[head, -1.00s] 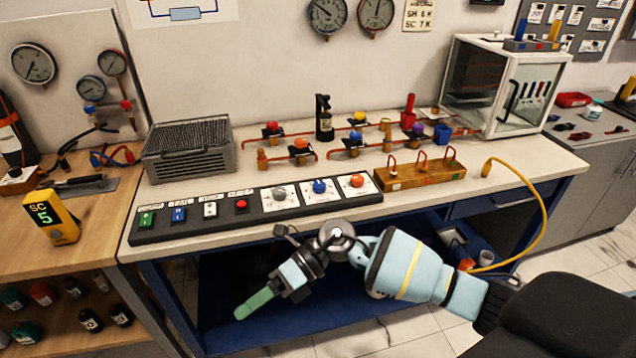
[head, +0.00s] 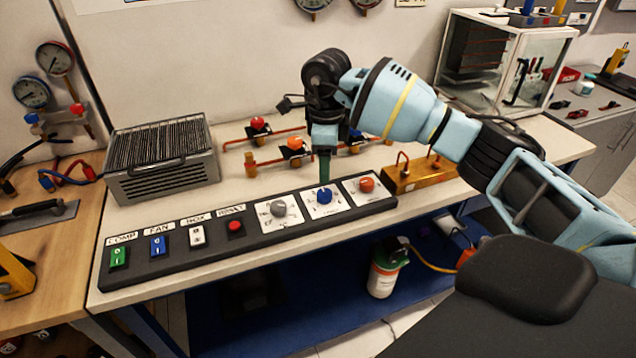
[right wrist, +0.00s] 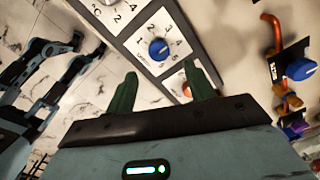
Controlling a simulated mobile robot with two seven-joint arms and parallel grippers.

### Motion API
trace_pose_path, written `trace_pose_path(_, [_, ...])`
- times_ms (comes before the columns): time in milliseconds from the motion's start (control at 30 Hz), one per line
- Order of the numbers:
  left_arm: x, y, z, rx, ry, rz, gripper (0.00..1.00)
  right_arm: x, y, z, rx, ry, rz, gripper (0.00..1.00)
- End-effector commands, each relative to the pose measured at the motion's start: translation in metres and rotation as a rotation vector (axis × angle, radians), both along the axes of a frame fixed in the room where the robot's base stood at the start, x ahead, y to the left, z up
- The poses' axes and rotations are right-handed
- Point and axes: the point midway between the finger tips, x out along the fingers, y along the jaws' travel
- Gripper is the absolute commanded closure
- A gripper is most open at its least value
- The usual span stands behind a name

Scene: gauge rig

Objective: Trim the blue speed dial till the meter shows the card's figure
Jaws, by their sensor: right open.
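The blue dial (head: 324,196) sits on a white numbered plate on the black control strip, between a grey dial and an orange dial. It also shows in the right wrist view (right wrist: 158,48), with figures around it; its exact setting is hard to tell. My right gripper (head: 324,181) points down just above the blue dial. In the right wrist view its green fingers (right wrist: 161,74) are apart with nothing between them, and the dial lies beyond their tips. A yellow handheld unit (head: 14,276) is cut off at the left edge, its display out of sight. The wall card (head: 410,2) is almost wholly cut off.
The grey dial (head: 279,208) and orange dial (head: 366,185) flank the blue one closely. Buttons and switches fill the strip's left part. Behind are a grey vented box (head: 160,165), pipes with valves and a wooden block (head: 420,176). A glass cabinet (head: 505,65) stands back right.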

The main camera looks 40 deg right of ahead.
Motion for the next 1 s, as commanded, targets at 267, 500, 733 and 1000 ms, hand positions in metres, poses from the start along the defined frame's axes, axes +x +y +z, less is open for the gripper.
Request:
trace_pose_path(267, [-0.010,0.000,-0.003,0.000,0.021,0.000,0.55,-0.001,0.001,-0.025,0.003,0.004,0.001,0.46])
trace_pose_path(500, [-0.002,0.000,0.000,-0.001,0.004,0.000,0.55,0.000,0.002,-0.060,0.004,0.002,0.000,0.46])
trace_pose_path(733, [0.004,0.000,0.002,-0.001,-0.007,0.000,0.55,0.000,0.002,-0.077,0.004,0.000,0.001,0.46])
trace_pose_path(1000, [0.003,0.000,0.001,-0.001,-0.006,0.000,0.55,0.000,0.001,-0.079,0.004,0.000,0.001,0.46])
